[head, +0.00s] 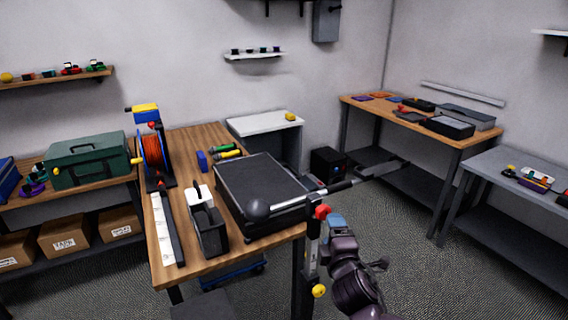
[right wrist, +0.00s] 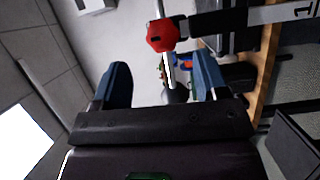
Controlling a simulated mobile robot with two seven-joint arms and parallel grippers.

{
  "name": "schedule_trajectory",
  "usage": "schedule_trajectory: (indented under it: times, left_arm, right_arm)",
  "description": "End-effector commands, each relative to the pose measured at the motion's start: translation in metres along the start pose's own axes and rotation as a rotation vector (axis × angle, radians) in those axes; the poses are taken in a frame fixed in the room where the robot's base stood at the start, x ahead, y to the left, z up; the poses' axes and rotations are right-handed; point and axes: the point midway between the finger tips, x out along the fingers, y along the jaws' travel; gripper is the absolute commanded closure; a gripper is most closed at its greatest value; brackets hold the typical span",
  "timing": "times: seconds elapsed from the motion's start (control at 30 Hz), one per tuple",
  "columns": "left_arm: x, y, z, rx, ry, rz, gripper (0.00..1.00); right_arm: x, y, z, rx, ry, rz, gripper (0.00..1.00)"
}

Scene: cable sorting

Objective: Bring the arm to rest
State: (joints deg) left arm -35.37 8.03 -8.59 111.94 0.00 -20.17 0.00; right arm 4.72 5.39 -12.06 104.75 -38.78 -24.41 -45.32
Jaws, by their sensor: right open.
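My right arm comes in from the bottom of the head view. Its dark purple gripper (head: 337,226) is off the front right corner of the wooden table (head: 222,265), close to a red knob (head: 321,211) on an upright post. In the right wrist view the two blue-grey fingers (right wrist: 163,82) stand wide apart with nothing held between them. The red knob (right wrist: 163,35) shows past the fingertips, apart from them. My left gripper is not in view.
Open floor (head: 410,265) lies to the right, before the grey bench (head: 515,170).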

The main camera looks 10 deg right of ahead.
Motion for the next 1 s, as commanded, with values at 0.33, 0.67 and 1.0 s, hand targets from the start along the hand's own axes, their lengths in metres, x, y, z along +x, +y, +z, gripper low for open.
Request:
schedule_trajectory:
  times: [0.33, 0.67, 1.0]
  left_arm:
    - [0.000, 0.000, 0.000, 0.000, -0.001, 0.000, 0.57]
    - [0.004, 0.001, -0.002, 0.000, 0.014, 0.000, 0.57]
    - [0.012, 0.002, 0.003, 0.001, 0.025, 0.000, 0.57]
  right_arm:
    - [-0.003, 0.005, -0.007, 0.477, 0.056, -0.020, 0.33]
    - [-0.060, -0.061, 0.021, 1.042, 0.011, -0.172, 0.33]
    - [-0.181, -0.171, 0.073, 1.400, -0.217, -0.349, 0.33]
